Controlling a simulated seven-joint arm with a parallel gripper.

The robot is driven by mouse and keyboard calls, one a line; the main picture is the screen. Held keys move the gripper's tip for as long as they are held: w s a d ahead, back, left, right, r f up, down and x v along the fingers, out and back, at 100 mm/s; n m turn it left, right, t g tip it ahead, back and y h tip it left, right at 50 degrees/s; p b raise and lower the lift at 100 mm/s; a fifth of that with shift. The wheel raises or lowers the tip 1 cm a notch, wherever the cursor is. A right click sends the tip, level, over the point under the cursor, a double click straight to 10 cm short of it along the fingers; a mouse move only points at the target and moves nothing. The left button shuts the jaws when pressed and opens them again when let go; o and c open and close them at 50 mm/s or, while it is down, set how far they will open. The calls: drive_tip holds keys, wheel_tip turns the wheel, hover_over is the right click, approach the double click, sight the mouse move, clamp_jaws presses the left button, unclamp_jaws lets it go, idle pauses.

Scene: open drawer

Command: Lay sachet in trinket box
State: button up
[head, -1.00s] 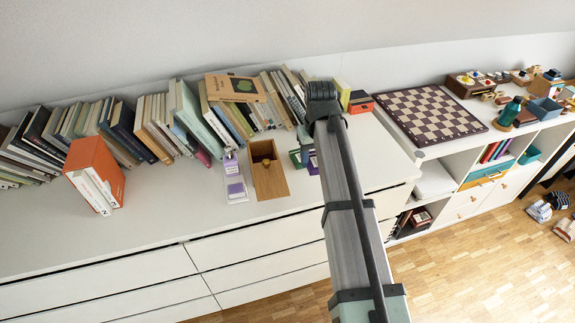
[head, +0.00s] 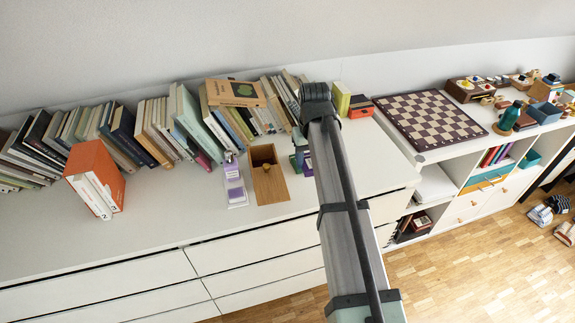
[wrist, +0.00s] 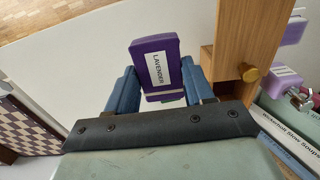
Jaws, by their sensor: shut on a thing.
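The purple sachet (wrist: 155,65) with a white "LAVENDER" label is gripped upright between the blue fingers of my gripper (wrist: 158,84) in the wrist view. In the head view, a bit of the sachet's purple (head: 308,166) shows beside my arm, which hides most of my gripper. The wooden trinket box (head: 270,188) stands on the white cabinet top, just left of my gripper. Its dark opening is at the back, with a pale board in front. The sachet is outside the box.
A row of books (head: 190,120) lines the wall behind. An orange book box (head: 95,175) stands farther left. The cabinet top (head: 150,215) is clear in front.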

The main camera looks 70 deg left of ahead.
approach(262, 147)
drive_tip(key=d, duration=0.5)
drive_tip(key=shift+s+f, duration=0.2)
drive_tip(key=shift+f, duration=1.15)
drive_tip(key=shift+s+f, duration=0.2)
drive_tip(key=shift+f, duration=1.15)
drive_tip(key=o, duration=1.1)
drive_tip(key=shift+r, duration=2.5)
